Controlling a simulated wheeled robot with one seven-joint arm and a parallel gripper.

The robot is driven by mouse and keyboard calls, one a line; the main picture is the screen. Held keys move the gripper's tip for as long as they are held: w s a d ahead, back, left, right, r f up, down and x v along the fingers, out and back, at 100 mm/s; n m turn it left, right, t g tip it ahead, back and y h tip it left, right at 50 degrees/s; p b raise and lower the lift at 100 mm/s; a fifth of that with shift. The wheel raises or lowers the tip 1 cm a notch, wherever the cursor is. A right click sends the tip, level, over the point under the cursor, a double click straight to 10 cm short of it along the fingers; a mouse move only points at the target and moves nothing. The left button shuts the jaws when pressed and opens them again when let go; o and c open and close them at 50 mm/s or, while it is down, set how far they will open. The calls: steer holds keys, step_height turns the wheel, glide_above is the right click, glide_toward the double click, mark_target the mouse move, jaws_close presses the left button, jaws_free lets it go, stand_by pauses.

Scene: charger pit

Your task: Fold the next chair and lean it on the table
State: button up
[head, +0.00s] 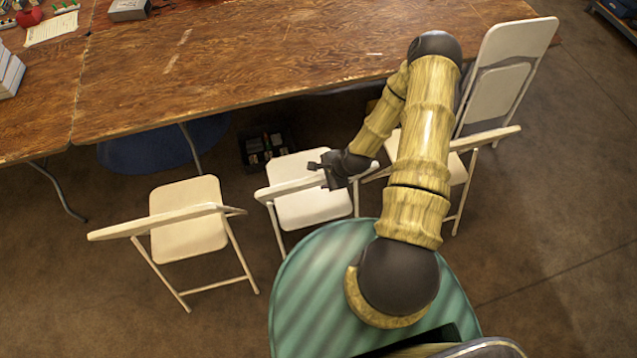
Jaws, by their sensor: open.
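Three white folding chairs stand unfolded in front of the table, backs toward me: a left chair (188,235), a middle chair (312,205) and a right chair (458,168). Another white chair (515,45) looks folded and stands steeply at the right end of the brown wooden table (250,60), apparently leaning on it. My gripper (318,173) is open and empty, at the top of the middle chair's back and over its seat. I cannot tell whether it touches the chair. My arm hides part of the right chair.
A black crate (262,160) with small items sits on the floor under the table's front edge, beside a dark blue round thing (150,145). White boxes (10,72) and papers lie at the table's left. The floor at right is clear.

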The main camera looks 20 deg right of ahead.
steer(key=b+x, duration=0.2)
steer(key=x, duration=0.2)
steer(key=shift+w+a+f, duration=0.1)
steer(key=shift+w+f, duration=0.05)
steer(key=shift+f, duration=0.15)
jaws_close()
steer(key=shift+r, duration=0.1)
stand_by(1.0)
